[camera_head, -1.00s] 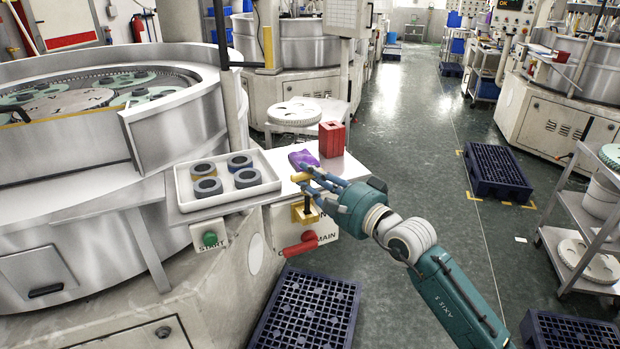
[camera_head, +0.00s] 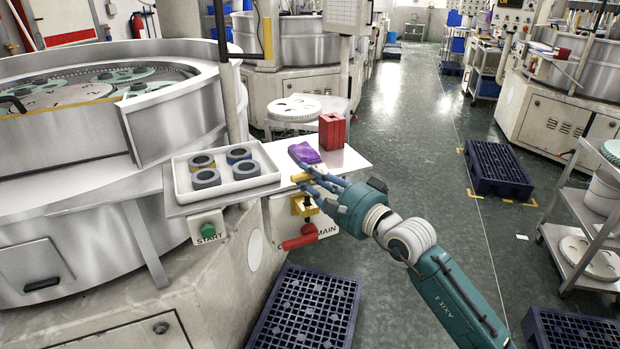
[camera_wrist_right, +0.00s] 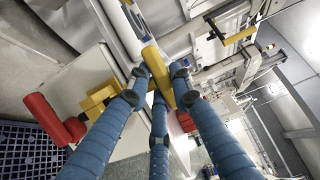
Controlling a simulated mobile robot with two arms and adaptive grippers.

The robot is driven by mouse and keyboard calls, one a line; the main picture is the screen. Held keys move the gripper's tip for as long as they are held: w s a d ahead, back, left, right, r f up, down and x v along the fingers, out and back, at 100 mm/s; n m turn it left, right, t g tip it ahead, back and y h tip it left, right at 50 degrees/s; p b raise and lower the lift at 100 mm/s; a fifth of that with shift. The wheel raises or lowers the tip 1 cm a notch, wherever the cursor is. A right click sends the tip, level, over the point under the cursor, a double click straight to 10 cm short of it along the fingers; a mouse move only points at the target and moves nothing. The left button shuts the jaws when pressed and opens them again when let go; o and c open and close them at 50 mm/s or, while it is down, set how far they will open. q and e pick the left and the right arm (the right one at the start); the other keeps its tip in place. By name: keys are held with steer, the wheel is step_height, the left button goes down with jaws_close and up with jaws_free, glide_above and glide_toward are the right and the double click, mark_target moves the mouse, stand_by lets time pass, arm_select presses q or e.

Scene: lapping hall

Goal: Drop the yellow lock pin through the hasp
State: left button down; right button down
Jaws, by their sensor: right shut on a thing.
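My right gripper (camera_head: 311,183) is shut on the yellow lock pin (camera_head: 301,177). In the right wrist view, the pin's yellow bar (camera_wrist_right: 153,60) lies between the blue fingertips (camera_wrist_right: 158,80). The yellow hasp (camera_head: 303,206) is on the machine's front, just below the pin and the front edge of the shelf. The hasp also shows in the right wrist view (camera_wrist_right: 98,101), left of the fingers. The fingers partly cover the space between pin and hasp, so I cannot tell whether the pin's lower end is in the hasp. My left gripper is not in view.
A red handle (camera_head: 300,238) sits just below the hasp. On the shelf (camera_head: 345,161) are a purple cloth (camera_head: 304,153), a red block (camera_head: 332,131) and a white tray (camera_head: 273,178) of rings. A green start button (camera_head: 208,230) is to the left. A dark crate (camera_head: 305,305) lies on the floor.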

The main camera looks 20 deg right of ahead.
steer(key=shift+f+b, duration=1.6)
steer(key=shift+f, duration=0.05)
steer(key=c, duration=1.5)
jaws_free()
steer(key=shift+o, duration=0.2)
steer(key=v, duration=1.2)
